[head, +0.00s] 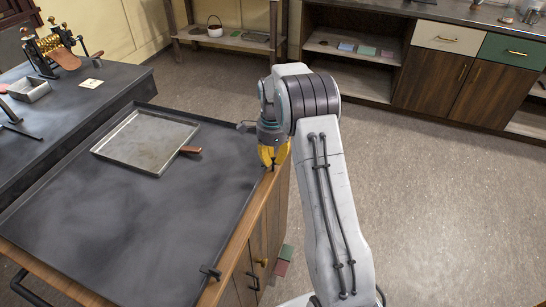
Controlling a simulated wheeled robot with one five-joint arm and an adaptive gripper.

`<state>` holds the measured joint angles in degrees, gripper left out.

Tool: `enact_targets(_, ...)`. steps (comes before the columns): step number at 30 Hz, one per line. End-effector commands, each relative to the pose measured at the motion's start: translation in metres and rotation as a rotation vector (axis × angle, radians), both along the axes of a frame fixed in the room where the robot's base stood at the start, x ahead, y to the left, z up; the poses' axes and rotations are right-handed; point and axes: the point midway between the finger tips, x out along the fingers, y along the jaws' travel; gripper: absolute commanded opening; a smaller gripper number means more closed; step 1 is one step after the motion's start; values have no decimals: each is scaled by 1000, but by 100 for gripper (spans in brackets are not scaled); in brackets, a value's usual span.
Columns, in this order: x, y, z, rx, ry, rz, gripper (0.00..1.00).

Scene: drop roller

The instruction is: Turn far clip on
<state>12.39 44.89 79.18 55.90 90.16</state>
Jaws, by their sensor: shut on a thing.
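My gripper (272,160), with yellow fingers, points down at the far right edge of the dark bench tray (110,240). Its fingers are closed on a small dark piece at that edge, where the far clip is. The fingers hide most of this piece, so its angle cannot be told. A small dark fitting (243,127) shows just left of the gripper at the tray's far corner; I cannot tell if it is part of the same clip. The near clip (210,272), small and black, sits on the tray's right edge nearer to me.
A shallow metal pan (148,142) with a brown handle lies on the dark tray. A brass-and-black device (52,48) and a small metal box (30,90) stand on the bench at left. The floor (450,210) to the right is clear. Cabinets (450,85) line the back.

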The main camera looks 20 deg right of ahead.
Motion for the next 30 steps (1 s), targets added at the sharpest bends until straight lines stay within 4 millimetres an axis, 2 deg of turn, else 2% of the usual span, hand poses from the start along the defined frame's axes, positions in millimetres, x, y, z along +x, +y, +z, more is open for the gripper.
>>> enact_targets(15,1,1,0,1,2,-424,0)
enact_targets(30,1,1,-1,0,3,-581,0)
